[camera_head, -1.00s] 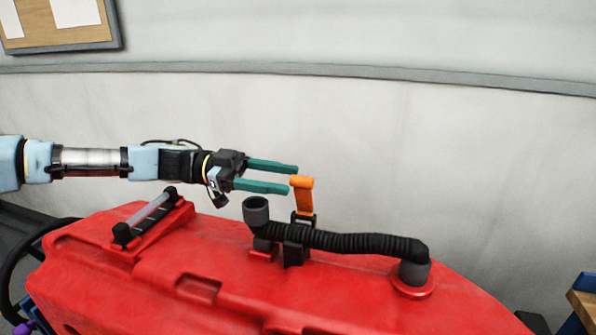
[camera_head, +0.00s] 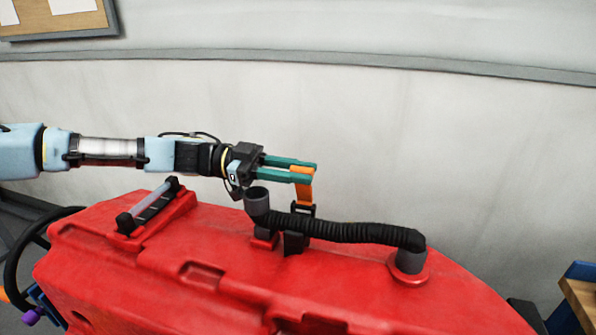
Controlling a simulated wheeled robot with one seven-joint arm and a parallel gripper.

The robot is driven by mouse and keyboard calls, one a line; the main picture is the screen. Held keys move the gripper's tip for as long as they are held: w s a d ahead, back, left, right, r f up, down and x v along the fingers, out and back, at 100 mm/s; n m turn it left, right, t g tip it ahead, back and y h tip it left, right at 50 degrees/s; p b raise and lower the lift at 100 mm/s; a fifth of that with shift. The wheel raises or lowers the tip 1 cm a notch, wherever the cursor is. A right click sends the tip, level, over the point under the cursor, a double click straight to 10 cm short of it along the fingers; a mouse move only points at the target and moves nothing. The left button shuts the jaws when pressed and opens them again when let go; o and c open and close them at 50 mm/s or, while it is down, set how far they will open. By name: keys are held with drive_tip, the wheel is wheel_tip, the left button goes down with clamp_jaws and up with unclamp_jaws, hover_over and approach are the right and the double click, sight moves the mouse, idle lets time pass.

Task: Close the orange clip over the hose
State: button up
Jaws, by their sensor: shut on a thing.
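The orange clip (camera_head: 306,193) stands upright, open, on its black base behind the hose on the red tank (camera_head: 190,262). The black corrugated hose (camera_head: 350,232) lies along the tank top, its grey open end (camera_head: 257,201) at the left and its other end in a grey fitting (camera_head: 409,258) at the right. The hose passes over a black holder (camera_head: 294,243) in front of the clip. My gripper (camera_head: 306,172), with green fingers, comes in from the left and is shut on the clip's top end, above the hose. The fingers hide part of that end.
A grey-and-black handle (camera_head: 148,206) rises from the tank's left part, below my arm. A pale wall (camera_head: 450,150) stands behind the tank. A wooden-topped blue bench (camera_head: 582,300) is at the lower right.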

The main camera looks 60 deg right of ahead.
clamp_jaws()
idle(0.8)
drive_tip(key=shift+f, duration=0.1)
drive_tip(key=shift+a+f+b, duration=0.15)
drive_tip(key=shift+b, duration=0.45)
drive_tip(key=b, duration=0.1)
drive_tip(key=a+b, duration=0.1)
drive_tip(key=shift+s+a+f+b, duration=0.1)
drive_tip(key=shift+s+f+b, duration=0.1)
drive_tip(key=shift+f+b, duration=0.15)
drive_tip(key=shift+s+a+f+b, duration=0.2)
drive_tip(key=shift+a+b, duration=0.35)
drive_tip(key=shift+b, duration=0.45)
drive_tip(key=shift+s+a+r+b, duration=0.1)
drive_tip(key=shift+a+r+b, duration=0.05)
drive_tip(key=shift+a+b, duration=0.15)
